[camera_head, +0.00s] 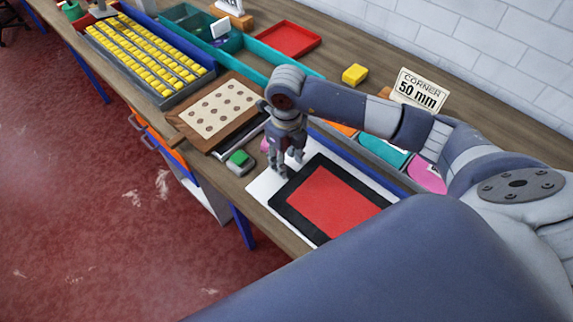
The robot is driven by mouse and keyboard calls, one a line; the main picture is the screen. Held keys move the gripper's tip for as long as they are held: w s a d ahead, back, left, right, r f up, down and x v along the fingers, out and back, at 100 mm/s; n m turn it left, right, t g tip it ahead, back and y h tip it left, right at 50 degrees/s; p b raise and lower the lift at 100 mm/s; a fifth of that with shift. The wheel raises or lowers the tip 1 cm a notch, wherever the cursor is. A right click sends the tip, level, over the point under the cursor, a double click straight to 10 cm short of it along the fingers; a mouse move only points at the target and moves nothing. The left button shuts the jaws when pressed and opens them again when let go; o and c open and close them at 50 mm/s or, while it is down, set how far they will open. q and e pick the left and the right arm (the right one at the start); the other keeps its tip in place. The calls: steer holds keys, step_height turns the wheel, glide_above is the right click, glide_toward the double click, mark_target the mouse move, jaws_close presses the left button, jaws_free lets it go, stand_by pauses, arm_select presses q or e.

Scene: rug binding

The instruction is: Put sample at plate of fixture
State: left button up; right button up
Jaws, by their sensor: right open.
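A red rectangular piece with a wide black border (333,203), which looks like the rug sample, lies flat on a white plate (263,187) at the table's front edge. My right gripper (284,168) is open, pointing down over the plate, at the far left corner of the black border. Nothing shows between its fingers. I cannot tell whether the fingertips touch the sample or plate. My own arm hides the near right part of the sample. I cannot tell for sure which part is the fixture. My left gripper is not in view.
Left of the plate are a small grey block with a green top (239,160) and a wooden board with holes (217,108). Behind are a bin with coloured pieces (394,160), a "CORNER 50 mm" sign (419,90), a yellow block (355,74) and a red tray (289,40).

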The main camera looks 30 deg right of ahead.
step_height(320, 180, up, 9)
steer(key=b, duration=0.2)
stand_by(0.6)
